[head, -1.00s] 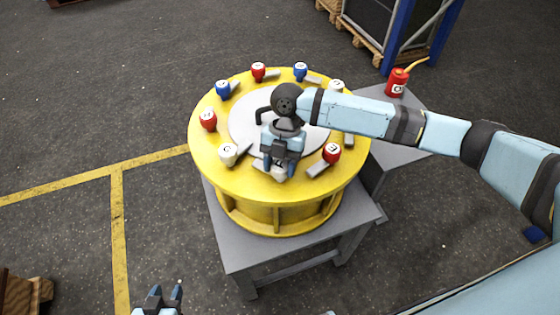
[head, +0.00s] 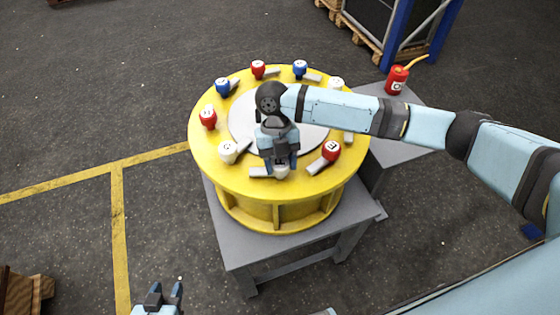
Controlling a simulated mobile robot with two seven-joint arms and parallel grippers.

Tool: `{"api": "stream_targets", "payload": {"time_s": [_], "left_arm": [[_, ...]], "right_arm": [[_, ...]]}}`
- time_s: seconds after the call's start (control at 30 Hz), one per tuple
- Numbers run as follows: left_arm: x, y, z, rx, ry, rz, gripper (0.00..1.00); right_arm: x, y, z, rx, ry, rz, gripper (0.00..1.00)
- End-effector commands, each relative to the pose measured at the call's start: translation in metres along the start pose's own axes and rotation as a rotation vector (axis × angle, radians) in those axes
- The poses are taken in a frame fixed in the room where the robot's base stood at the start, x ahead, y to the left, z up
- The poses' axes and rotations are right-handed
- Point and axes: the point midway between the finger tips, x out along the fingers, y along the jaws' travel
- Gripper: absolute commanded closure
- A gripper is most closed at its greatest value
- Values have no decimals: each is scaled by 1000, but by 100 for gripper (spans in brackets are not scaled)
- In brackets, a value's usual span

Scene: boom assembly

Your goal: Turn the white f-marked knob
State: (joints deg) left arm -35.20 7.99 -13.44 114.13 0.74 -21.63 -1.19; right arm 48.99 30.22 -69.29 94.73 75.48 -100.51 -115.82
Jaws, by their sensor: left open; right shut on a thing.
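A round yellow turntable-like drum (head: 225,184) carries a ring of red, blue and white knobs. My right gripper (head: 281,166) points down at the drum's front edge and is shut on a white knob (head: 282,172). The gripper hides most of this knob, and its mark cannot be read. A grey lever (head: 260,172) sticks out to the left of it. Another white knob (head: 228,152) stands to its left, and a red knob (head: 331,151) to its right. My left gripper (head: 163,296) is open and empty at the bottom left, over the floor, away from the drum.
The drum stands on a grey table (head: 232,248). A red oil can (head: 397,79) stands on a grey surface at the back right. More knobs, such as a blue one (head: 222,87), line the far rim.

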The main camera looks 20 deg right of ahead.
Motion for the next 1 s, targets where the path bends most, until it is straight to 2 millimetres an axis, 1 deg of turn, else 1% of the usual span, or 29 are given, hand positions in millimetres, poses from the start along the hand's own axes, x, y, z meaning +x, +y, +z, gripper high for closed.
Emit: {"api": "stream_targets", "payload": {"time_s": [0.33, 0.37, 0.4, 0.43, 0.47, 0.77, 0.87, 0.97, 1.0], "left_arm": [[-1, 0, -2, 0, 4, 0, 57], [-1, 0, -2, 0, 4, 0, 57], [-1, 0, -2, 0, 4, 0, 57], [-1, 0, -2, 0, 4, 0, 57], [-1, 0, -2, 0, 4, 0, 57], [0, 0, -1, 0, 3, 0, 57], [1, 0, 0, 0, 3, 0, 57], [2, 0, 3, 0, 2, 0, 57], [3, 0, 4, 0, 1, 1, 57]], "right_arm": [[-1, 0, 0, -4, 0, 0, 74], [-1, 0, 0, -4, 0, 0, 43], [-1, 0, 0, -3, 0, 0, 34], [-1, 0, 0, -3, 0, 0, 27], [-1, 0, 0, -3, 0, 0, 25], [-2, 0, 0, -2, 0, 0, 25], [-11, 0, 0, -2, -1, 1, 25], [-28, 0, 1, -2, -3, 1, 25], [-37, 1, 1, -2, -4, 1, 25]]}}
